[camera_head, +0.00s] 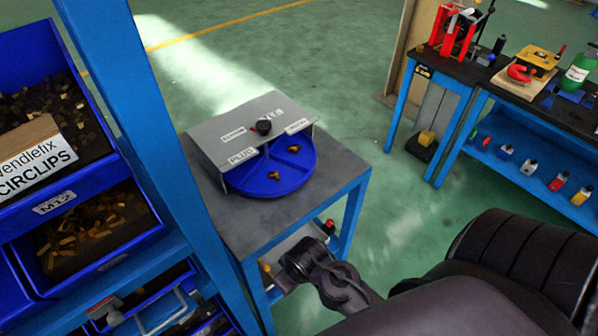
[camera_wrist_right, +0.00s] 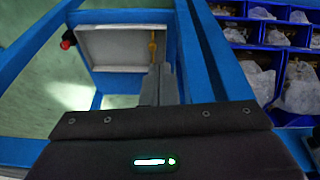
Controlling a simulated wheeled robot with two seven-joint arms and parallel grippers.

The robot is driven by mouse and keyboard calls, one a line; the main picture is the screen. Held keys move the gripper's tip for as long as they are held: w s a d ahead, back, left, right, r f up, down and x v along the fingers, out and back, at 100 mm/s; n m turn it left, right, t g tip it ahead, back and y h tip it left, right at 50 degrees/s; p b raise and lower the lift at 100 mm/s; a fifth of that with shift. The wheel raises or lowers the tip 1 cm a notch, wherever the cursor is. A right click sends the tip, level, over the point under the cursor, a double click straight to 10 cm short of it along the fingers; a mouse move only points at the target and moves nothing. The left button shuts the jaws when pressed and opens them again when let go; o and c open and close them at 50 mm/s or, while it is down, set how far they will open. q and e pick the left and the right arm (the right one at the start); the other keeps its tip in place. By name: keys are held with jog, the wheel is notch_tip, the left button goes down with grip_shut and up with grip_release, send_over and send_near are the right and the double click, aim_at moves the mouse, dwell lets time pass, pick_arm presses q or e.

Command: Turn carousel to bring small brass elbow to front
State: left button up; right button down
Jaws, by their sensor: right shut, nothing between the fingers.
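The blue carousel (camera_head: 258,183) is a round divided tray on a small grey-topped table, in the head view. A grey cover (camera_head: 222,131) with a dark knob (camera_head: 264,127) hides its back part. One small brass piece (camera_head: 275,176) lies in an exposed front compartment. Another brass piece (camera_head: 294,148) lies further right and back; I cannot tell which is the small elbow. My right arm reaches in from the lower right, below the table top. My right gripper (camera_wrist_right: 159,85) is shut and empty in the wrist view, pointing toward the table's lower part. My left gripper is out of view.
A blue post (camera_head: 150,110) and bins of fittings (camera_head: 85,235) stand close left of the table. The table's blue leg (camera_head: 352,215) and lower shelf (camera_wrist_right: 115,45) are near my right gripper. Benches with tools (camera_head: 540,90) stand at the right. Green floor lies between.

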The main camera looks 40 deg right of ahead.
jog(key=w+d+r+t+h, duration=0.1)
jog(key=w+d+r, duration=0.1)
jog(key=r, duration=0.5)
jog(key=w+d+r+t, duration=0.1)
jog(key=w+d+r, duration=0.1)
jog(key=r, duration=0.4)
jog(key=w+d+r+n+t+h, duration=0.2)
jog(key=w+d+r, duration=0.6)
jog(key=x, duration=1)
jog(key=shift+d, duration=0.25)
